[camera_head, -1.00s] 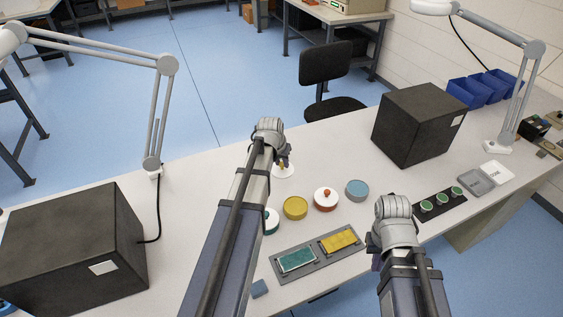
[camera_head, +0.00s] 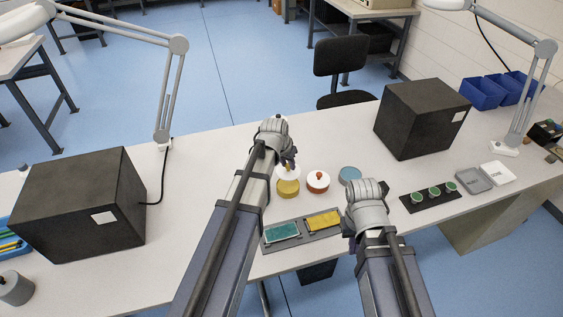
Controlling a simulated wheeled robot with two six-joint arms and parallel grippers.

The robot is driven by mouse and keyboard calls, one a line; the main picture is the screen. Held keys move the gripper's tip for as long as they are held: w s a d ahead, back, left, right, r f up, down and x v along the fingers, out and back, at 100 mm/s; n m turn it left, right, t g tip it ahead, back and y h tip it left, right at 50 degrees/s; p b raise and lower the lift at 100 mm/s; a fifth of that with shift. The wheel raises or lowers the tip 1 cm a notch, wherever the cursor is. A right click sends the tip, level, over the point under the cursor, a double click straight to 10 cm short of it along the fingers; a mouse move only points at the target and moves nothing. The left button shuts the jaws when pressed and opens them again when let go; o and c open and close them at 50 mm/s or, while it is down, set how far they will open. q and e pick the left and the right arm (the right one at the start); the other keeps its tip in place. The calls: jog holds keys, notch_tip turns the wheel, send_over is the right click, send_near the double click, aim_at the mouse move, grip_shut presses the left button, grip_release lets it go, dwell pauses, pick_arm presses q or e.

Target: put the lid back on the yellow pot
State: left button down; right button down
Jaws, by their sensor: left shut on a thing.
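The yellow pot (camera_head: 288,190) stands on the light table in the middle of the head view. A white lid (camera_head: 285,175) covers the view of its top. My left gripper (camera_head: 289,164) is shut on the lid's knob, directly above the pot. I cannot tell whether the lid touches the rim or hovers just over it. My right gripper (camera_head: 350,240) is low over the table, right of the tray with teal and yellow pieces; its fingers are mostly hidden behind its own wrist.
The tray (camera_head: 301,232) lies in front. Black boxes (camera_head: 420,118) (camera_head: 78,205) stand on both sides.

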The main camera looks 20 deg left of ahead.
aim_at(286, 173)
pick_arm(q)
jog(key=shift+f, duration=0.15)
notch_tip(286, 173, down, 6)
jog(key=b, duration=0.6)
jog(key=shift+f+b, duration=0.2)
jog(key=shift+b, duration=0.2)
dwell(1.6)
jog(key=c, duration=0.6)
grip_release()
jog(key=shift+o, duration=0.3)
jog(key=o, duration=0.4)
jog(key=shift+r, duration=0.15)
